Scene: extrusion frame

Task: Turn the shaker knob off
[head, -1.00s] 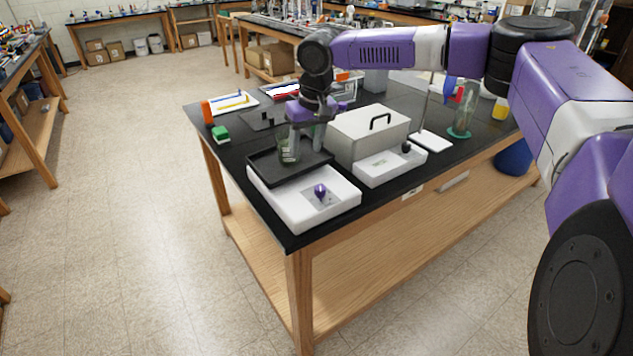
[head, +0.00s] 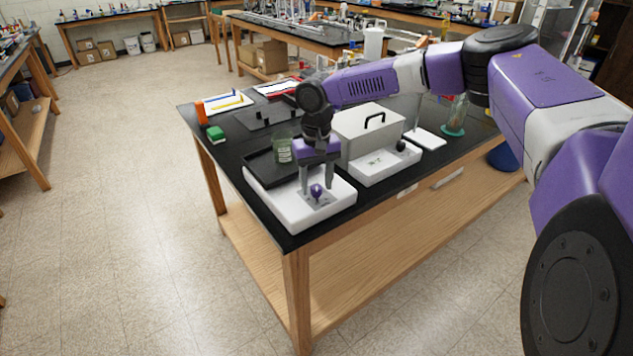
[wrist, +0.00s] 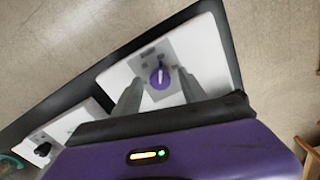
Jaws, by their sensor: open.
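The shaker (head: 275,205) is a white box with a black platform (head: 262,177) on top, at the table's near left corner. Its purple knob (head: 316,190) sits on a grey panel at the front right. In the wrist view the knob (wrist: 160,76) shows a pale pointer line, close to upright in the picture. My gripper (head: 317,188) points down over the panel. Its fingers are open, one on each side of the knob, with gaps visible in the wrist view (wrist: 157,88). Whether the fingertips are level with the knob is hard to tell.
A glass beaker (head: 283,150) stands on the black platform behind my gripper. Right of the shaker is a grey lidded box (head: 352,135) with a white front (head: 378,168) and black knob (head: 401,145). Floor in front is clear.

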